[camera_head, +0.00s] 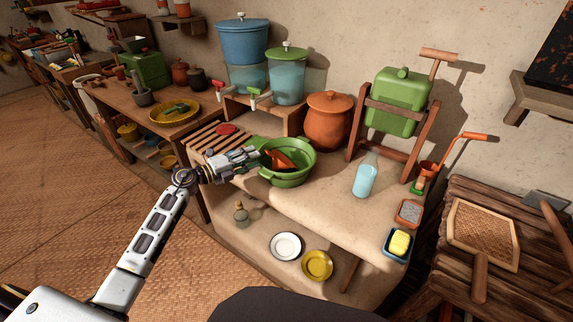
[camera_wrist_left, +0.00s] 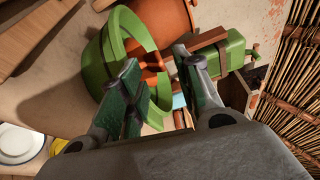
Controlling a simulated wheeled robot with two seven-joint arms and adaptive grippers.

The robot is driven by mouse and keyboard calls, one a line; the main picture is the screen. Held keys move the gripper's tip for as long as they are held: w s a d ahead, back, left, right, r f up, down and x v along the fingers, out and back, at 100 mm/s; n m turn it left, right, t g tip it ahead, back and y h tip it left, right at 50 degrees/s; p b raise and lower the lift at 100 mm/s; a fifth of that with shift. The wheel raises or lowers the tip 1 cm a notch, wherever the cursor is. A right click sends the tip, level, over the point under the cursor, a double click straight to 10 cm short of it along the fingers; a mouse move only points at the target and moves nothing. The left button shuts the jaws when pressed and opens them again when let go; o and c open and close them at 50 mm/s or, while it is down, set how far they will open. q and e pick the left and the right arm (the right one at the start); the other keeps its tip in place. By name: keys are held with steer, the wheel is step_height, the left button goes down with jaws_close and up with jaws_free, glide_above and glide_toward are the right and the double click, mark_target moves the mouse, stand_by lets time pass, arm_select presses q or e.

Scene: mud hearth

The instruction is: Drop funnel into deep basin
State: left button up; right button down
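The deep green basin (camera_head: 290,178) stands on the clay counter in the head view; it also shows in the left wrist view (camera_wrist_left: 97,70). An orange funnel (camera_head: 281,160) lies tilted inside the basin, its lower part within the rim. In the left wrist view part of the funnel (camera_wrist_left: 152,60) shows beyond my fingers, partly hidden by them. My left gripper (camera_head: 257,156) is at the basin's left rim, beside the funnel. In the left wrist view its fingers (camera_wrist_left: 160,92) are spread with a gap and nothing clearly held between them. My right gripper is not in view.
A clay pot (camera_head: 329,120) and two water dispensers (camera_head: 243,45) stand behind the basin. A green container (camera_head: 398,100) sits in a wooden frame. A blue bottle (camera_head: 365,178) stands to the right.

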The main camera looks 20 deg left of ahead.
arm_select(q)
steer(key=v, duration=0.7)
stand_by(0.3)
steer(key=shift+s+a+r, duration=0.1)
steer(key=shift+r, duration=0.05)
stand_by(0.6)
